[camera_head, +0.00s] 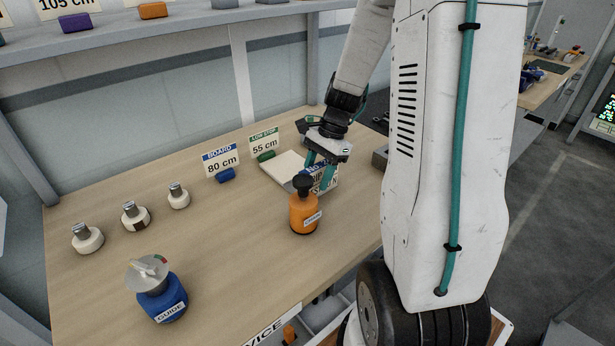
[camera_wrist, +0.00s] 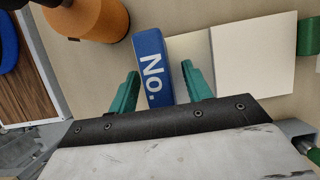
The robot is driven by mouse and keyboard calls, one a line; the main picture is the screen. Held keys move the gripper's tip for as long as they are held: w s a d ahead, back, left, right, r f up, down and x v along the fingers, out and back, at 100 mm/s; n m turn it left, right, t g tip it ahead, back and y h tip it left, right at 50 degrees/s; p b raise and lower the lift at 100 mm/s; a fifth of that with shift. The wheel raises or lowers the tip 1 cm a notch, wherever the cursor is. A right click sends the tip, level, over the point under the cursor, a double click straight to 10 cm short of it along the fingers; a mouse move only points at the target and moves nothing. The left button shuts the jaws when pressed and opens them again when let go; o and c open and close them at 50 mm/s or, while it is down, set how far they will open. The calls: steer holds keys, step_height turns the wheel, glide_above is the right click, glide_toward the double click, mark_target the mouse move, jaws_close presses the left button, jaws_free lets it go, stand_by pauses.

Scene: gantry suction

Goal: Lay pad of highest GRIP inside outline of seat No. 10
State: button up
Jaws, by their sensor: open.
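My gripper (camera_head: 318,178) is open, its teal fingers pointing down over the right part of the table. In the wrist view its fingers (camera_wrist: 161,68) stand on either side of a blue block-like strip marked "No." (camera_wrist: 151,62); contact cannot be told. No GRIP value or seat number 10 is readable. I cannot tell which thing is the pad.
An orange bottle-shaped thing (camera_head: 303,216) stands close in front of the gripper. Left are three pale round pieces with metal knobs (camera_head: 135,217) and a blue "GUIDE" (camera_head: 163,300). Signs read "BOARD 80 cm" (camera_head: 221,162) and "LOW STOP 55 cm" (camera_head: 264,144). The table's middle is clear.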

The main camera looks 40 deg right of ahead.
steer(key=shift+f, duration=0.2)
stand_by(0.3)
jaws_close()
